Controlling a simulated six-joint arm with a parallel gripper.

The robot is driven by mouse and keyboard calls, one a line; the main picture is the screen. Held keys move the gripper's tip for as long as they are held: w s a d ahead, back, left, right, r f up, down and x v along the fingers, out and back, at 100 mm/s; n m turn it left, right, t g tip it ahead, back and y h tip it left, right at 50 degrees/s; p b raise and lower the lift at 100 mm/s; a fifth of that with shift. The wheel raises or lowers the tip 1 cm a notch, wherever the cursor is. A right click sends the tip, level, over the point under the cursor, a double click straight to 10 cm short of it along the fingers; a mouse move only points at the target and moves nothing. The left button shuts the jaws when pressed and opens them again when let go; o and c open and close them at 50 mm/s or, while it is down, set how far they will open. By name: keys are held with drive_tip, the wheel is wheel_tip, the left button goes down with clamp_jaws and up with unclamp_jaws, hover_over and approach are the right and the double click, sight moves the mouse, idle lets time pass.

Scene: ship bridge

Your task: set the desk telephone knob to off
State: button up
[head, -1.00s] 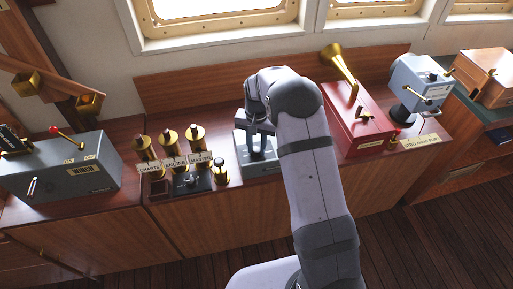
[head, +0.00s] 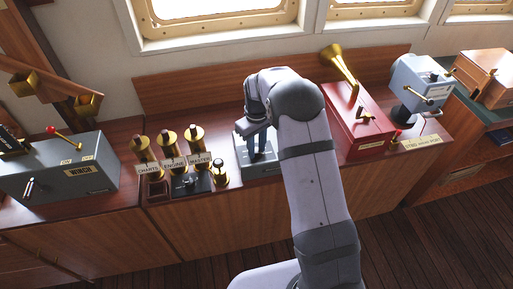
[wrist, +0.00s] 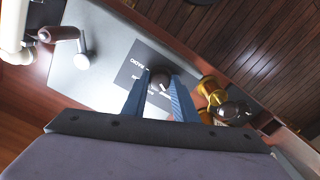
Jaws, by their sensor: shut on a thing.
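The desk telephone (head: 243,157) is a pale grey box on the wooden counter, mostly hidden behind my arm in the head view. Its light grey face (wrist: 100,75) fills much of the wrist view and bears a dark label plate (wrist: 133,66). The small dark round knob (wrist: 160,77) sits on that plate, with a light mark on it. The lettering is partly covered and too small to read fully. My gripper (wrist: 160,88) is shut on the knob, with one blue finger on each side. In the head view my gripper (head: 262,152) reaches down onto the box.
Several brass pieces with tags (head: 170,150) stand left of the telephone. A brass knob-topped post (head: 220,172) is close beside it. A red box with a brass horn (head: 357,120) stands to the right. A grey winch box (head: 75,165) is at far left.

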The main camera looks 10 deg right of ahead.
sight(257, 150)
drive_tip(key=n, duration=0.5)
drive_tip(key=shift+w, duration=0.1)
drive_tip(key=shift+r, duration=0.1)
idle(0.5)
drive_tip(key=o, duration=1.1)
drive_tip(key=shift+c, duration=0.2)
drive_tip(key=shift+r+b, duration=1.3)
drive_tip(key=shift+r, duration=2.35)
